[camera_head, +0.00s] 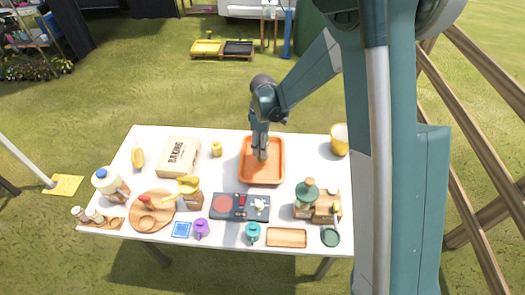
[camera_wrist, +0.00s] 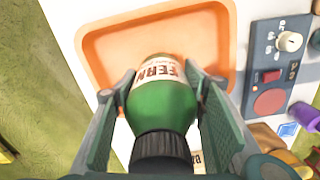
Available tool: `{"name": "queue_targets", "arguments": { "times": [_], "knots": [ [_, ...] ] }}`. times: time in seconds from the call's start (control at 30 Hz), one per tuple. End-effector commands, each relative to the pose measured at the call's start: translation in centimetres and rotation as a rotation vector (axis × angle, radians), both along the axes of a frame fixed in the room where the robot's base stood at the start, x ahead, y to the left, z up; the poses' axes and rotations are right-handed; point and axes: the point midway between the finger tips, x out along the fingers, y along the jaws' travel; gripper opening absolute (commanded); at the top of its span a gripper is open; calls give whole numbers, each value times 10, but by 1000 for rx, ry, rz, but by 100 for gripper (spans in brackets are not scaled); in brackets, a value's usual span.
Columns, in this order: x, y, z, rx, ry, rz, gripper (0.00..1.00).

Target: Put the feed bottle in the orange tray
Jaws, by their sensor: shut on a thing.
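The feed bottle (camera_wrist: 160,108) is green with a white label and a black cap, seen in the wrist view. My gripper (camera_wrist: 158,88) is shut on it, one finger on each side. The orange tray (camera_wrist: 226,45) lies beyond the bottle in that view, and the bottle covers part of its near edge. In the head view my gripper (camera_head: 260,150) is over the orange tray (camera_head: 262,181) on the white table. The bottle is mostly hidden by my gripper there. I cannot tell whether it touches the tray floor.
A grey control panel (camera_head: 240,215) lies in front of the tray. A box (camera_head: 178,157) and a yellow cup (camera_head: 216,149) stand to the left. The bare tabletop right of the tray is clear.

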Motion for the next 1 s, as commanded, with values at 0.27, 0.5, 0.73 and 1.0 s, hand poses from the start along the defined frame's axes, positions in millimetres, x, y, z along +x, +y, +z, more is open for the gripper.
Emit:
{"name": "queue_targets", "arguments": {
  "times": [0.27,0.5,0.73,1.0],
  "knots": [
    [0,0,-26,0,0,0,21],
    [0,0,-33,0,0,0,21],
    [0,0,-34,0,0,0,21],
    [0,0,-36,0,0,0,57]
  ]
}}
